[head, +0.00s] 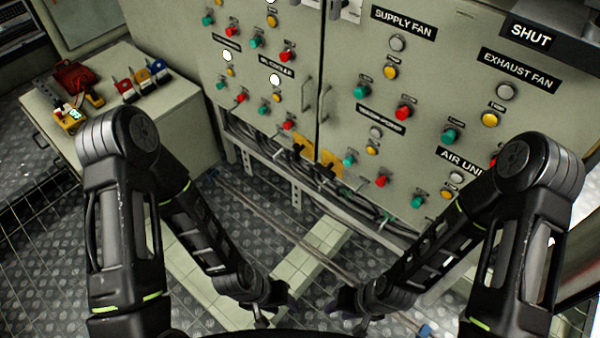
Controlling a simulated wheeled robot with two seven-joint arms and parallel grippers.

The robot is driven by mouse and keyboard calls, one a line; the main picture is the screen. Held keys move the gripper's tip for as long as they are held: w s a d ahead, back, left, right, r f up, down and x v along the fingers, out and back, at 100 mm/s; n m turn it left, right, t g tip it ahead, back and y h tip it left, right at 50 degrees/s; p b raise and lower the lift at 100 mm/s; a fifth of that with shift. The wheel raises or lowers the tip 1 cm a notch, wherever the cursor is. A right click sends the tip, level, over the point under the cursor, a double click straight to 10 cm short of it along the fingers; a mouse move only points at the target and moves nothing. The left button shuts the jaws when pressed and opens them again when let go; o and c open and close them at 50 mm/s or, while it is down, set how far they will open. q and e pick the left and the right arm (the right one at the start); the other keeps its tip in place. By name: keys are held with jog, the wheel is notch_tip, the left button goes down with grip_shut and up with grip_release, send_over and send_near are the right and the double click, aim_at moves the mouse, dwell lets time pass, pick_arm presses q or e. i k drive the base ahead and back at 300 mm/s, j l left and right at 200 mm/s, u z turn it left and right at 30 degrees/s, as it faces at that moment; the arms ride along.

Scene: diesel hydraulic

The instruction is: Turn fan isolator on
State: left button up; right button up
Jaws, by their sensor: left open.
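A pale green control cabinet (345,110) fills the upper middle and right. Its SUPPLY FAN label (404,22) and EXHAUST FAN label (519,70) stand above lamps and coloured push buttons. I cannot tell which part is the fan isolator. A grey switch fitting (346,9) is cut off by the top edge. My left gripper (264,316) hangs low, in front of and apart from the cabinet. It is open, with nothing seen in it. My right gripper (362,318) hangs low beside it, apart from the cabinet; its fingers are too dark and small to read.
A pale bench (170,120) at left carries a red item (75,76), a yellow meter (68,117) and several small coloured padlock-like items. Cables and a rail run below the cabinet. A dark fitting with a SHUT sign (531,35) juts out at upper right.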

aim_at(322, 170)
jog(key=i+u, duration=0.15)
jog(key=u, duration=0.3)
jog(key=i+l+u, duration=0.1)
jog(key=u, duration=0.3)
jog(key=i+l+u, duration=0.1)
jog(key=u, duration=0.35)
